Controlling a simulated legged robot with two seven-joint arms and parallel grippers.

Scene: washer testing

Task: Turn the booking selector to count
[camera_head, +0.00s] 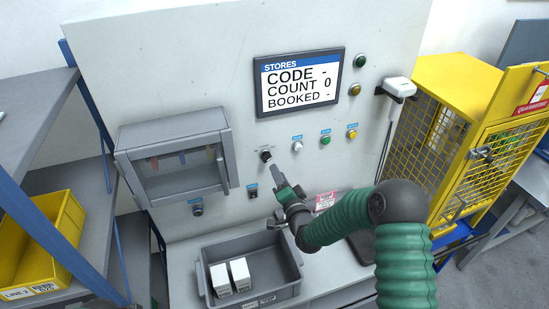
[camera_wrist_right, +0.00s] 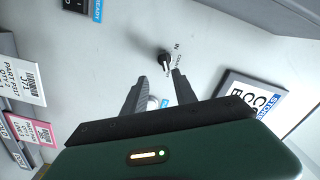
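The booking selector (camera_head: 266,156) is a small black knob on the white panel, below the screen. In the right wrist view the selector (camera_wrist_right: 165,61) shows a pale pointer line, with small print around it that seems to read "IN" and "COUNT". My right gripper (camera_head: 274,168) is just below the knob in the head view. In the wrist view its fingers (camera_wrist_right: 161,75) are apart, with the knob just beyond the tips, nearer the right finger; contact cannot be told. The screen (camera_head: 299,82) reads CODE -, COUNT 0, BOOKED -. My left gripper is not in view.
A white button (camera_head: 297,147), a green button (camera_head: 325,140) and a yellow button (camera_head: 351,134) are right of the knob. A grey cabinet (camera_head: 133,161) is left. A grey bin (camera_head: 207,270) with two white boxes stands below. A yellow cage (camera_head: 450,75) is right.

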